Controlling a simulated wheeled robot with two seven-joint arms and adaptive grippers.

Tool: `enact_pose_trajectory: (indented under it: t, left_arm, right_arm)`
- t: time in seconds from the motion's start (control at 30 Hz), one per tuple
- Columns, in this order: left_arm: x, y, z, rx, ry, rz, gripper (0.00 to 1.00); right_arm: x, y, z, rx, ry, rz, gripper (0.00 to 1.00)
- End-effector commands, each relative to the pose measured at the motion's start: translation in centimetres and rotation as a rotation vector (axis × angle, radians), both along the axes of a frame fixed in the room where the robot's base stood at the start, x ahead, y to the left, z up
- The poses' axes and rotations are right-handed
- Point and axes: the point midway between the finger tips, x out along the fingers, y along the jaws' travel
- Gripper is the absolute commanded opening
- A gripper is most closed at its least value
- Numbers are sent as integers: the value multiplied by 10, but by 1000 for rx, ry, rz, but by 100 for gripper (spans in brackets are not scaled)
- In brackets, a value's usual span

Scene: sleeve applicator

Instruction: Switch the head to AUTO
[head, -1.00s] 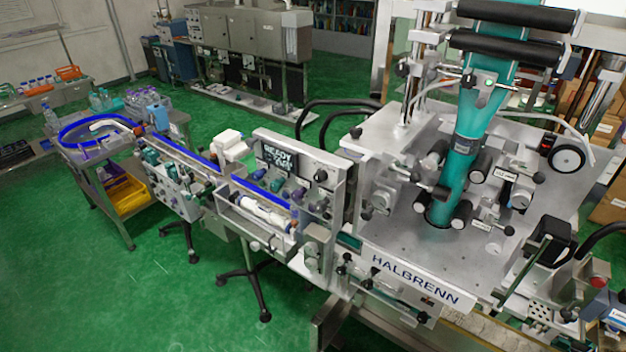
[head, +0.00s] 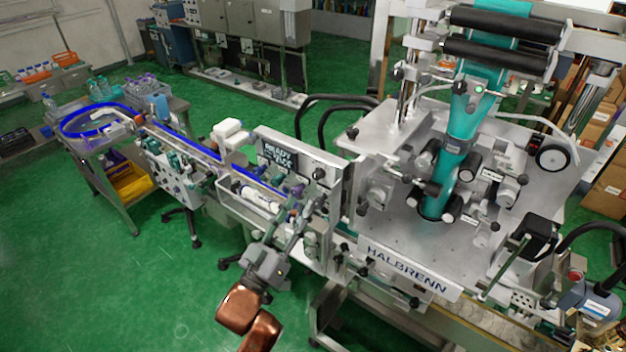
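The sleeve applicator head is the big grey machine marked HALBRENN (head: 408,270), with a teal sleeve film (head: 462,135) running down through its plate. Left of it stands a grey panel with a dark display (head: 281,156) reading READY on its top line. A round black knob (head: 319,174) is on that panel, right of the display. Which control carries AUTO is too small to read. My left gripper (head: 305,208) reaches up from below, in front of the panel's lower part. Its two fingers look apart, with nothing seen between them. My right gripper is out of view.
A conveyor with blue rails (head: 244,188) runs from the panel to a round table (head: 100,130) at the left. A white cylinder (head: 262,200) lies in the trough below the panel. A red button (head: 575,276) is at the right. Green floor (head: 150,290) is clear at the lower left.

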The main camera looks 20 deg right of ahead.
Motion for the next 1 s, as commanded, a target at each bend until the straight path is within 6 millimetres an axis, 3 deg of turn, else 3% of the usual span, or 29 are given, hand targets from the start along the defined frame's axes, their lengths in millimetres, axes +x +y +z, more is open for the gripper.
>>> enact_pose_trajectory:
  t: [0.5, 0.9, 1.0]
  left_arm:
    - [40, -46, 31, -6, -7, -5, 36]
    - [46, -53, 33, -5, -6, -5, 36]
    - [46, -53, 33, -5, -5, -4, 30]
  right_arm:
    - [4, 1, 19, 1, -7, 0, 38]
    - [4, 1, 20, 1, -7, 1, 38]
    - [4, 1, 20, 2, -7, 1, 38]
